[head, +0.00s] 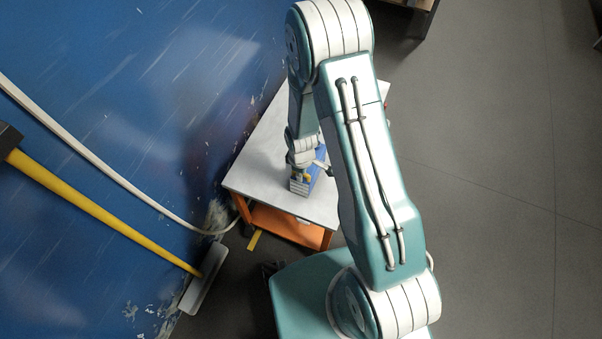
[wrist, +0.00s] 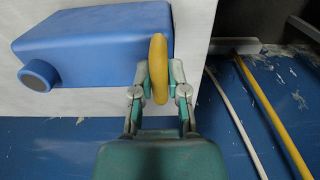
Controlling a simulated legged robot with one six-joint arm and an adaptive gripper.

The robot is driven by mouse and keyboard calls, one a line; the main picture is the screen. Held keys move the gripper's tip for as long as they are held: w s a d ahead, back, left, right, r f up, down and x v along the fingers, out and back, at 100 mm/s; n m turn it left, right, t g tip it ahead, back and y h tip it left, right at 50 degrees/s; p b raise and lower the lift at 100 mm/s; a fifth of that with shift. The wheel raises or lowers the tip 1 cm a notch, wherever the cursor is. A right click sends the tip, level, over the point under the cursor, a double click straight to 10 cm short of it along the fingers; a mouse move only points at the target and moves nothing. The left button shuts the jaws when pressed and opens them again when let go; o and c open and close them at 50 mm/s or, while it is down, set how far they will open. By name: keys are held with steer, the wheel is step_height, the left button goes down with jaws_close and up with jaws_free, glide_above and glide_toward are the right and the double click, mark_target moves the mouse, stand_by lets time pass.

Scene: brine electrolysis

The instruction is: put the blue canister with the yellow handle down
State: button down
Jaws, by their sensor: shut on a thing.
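The blue canister (wrist: 100,45) fills the upper left of the wrist view, with its round dark cap (wrist: 38,75) at the left. Its yellow handle (wrist: 159,68) stands between the fingers of my gripper (wrist: 160,80), which is shut on it.
The table has an orange frame (head: 285,226). A blue scuffed wall (head: 120,90) stands close at the left, with a white hose (head: 100,155) and a yellow pole (head: 100,210) along it. Grey floor (head: 490,180) is clear at the right. A wooden item (head: 412,3) shows at the top.

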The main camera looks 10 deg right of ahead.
steer(key=shift+d+f, duration=0.2)
steer(key=shift+d, duration=0.15)
steer(key=c, duration=0.6)
jaws_free()
steer(key=shift+c, duration=0.2)
steer(key=shift+a, duration=0.15)
steer(key=shift+a, duration=0.1)
steer(key=shift+r, duration=0.6)
step_height(320, 180, up, 23)
steer(key=s+d+m+t, duration=0.1)
steer(key=d+m+t, duration=0.1)
steer(key=m, duration=0.1)
steer(key=s+d+r+m+t, duration=0.1)
steer(key=s+r+m, duration=0.3)
steer(key=s+r, duration=0.3)
steer(key=s+d+r+m+t, duration=0.1)
steer(key=s+r+m+t, duration=0.1)
steer(key=s+r, duration=0.6)
step_height(320, 180, up, 3)
steer(key=shift+s+d+m+t, duration=0.25)
steer(key=shift+m+t, duration=0.05)
steer(key=shift+m, duration=0.6)
